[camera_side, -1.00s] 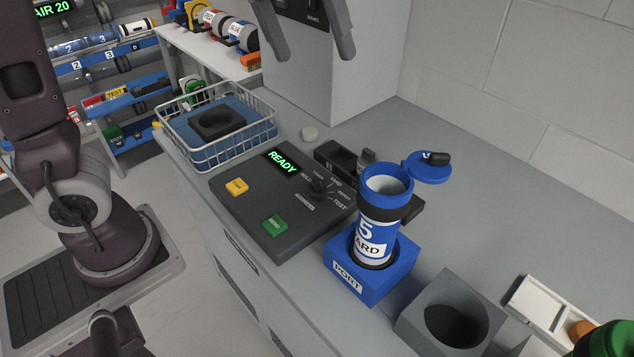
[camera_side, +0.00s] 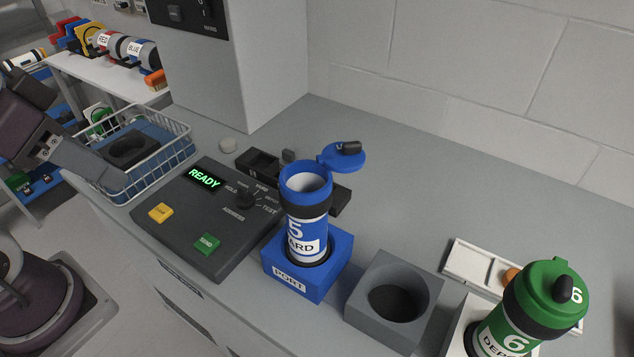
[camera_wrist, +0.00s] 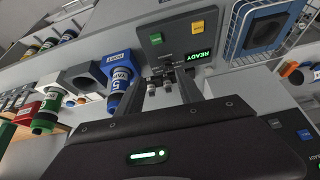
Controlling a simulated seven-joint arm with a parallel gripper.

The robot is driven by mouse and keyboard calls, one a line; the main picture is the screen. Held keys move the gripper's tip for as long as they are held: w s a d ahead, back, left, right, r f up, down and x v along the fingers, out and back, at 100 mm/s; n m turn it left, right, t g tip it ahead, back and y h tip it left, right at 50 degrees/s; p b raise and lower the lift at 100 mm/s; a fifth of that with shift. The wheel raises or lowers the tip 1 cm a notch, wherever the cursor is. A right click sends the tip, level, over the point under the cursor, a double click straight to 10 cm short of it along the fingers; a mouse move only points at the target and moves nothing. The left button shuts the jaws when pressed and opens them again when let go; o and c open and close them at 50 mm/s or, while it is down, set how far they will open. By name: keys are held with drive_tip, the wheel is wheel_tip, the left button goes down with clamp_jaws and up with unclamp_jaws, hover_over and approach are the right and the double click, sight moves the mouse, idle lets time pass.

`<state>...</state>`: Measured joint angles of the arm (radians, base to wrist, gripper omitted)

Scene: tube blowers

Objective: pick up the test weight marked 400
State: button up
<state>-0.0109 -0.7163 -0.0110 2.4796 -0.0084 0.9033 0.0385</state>
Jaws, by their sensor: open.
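No marking 400 is readable in either view. In the side view a small grey knobbed piece (camera_side: 287,156), which may be a test weight, stands by a dark tray (camera_side: 257,165) behind the control panel. Part of this tray is hidden by the blue tube. In the wrist view small grey metal pieces (camera_wrist: 166,76) show beyond and between my fingers; which one is the 400 cannot be told. My gripper (camera_wrist: 160,90) is open, with nothing held between its fingers.
The open-lidded blue tube (camera_side: 306,225) stands in the blue port block (camera_side: 295,285) near the tray. The control panel (camera_side: 180,228) reads READY. A wire basket (camera_side: 175,160), a grey empty socket (camera_side: 395,305) and a green tube (camera_side: 530,310) flank it.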

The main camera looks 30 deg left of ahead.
drive_tip(key=w+d+f+m+g+h, duration=0.25)
drive_tip(key=w+m, duration=0.25)
drive_tip(key=w, duration=0.5)
drive_tip(key=w+d+f+m+g+h, duration=0.1)
drive_tip(key=w+d+f+m+g, duration=0.15)
drive_tip(key=w+m, duration=0.5)
drive_tip(key=w+f+m+h, duration=0.1)
drive_tip(key=w+f+h, duration=0.2)
drive_tip(key=w+f, duration=0.1)
drive_tip(key=w+a+f+m+h, duration=0.1)
drive_tip(key=w+f+m+h, duration=0.1)
drive_tip(key=w+f, duration=0.3)
drive_tip(key=w+a+f+m+h, duration=0.1)
drive_tip(key=w+f+m+h, duration=0.1)
drive_tip(key=w+f+h, duration=0.3)
drive_tip(key=shift+w+f, duration=0.15)
drive_tip(key=shift+w, duration=0.55)
drive_tip(key=shift+w+f, duration=0.1)
drive_tip(key=shift+w, duration=0.55)
drive_tip(key=x, duration=0.7)
drive_tip(key=shift+w+r, duration=0.2)
drive_tip(key=shift+w, duration=0.05)
clamp_jaws()
drive_tip(key=shift+f, duration=0.2)
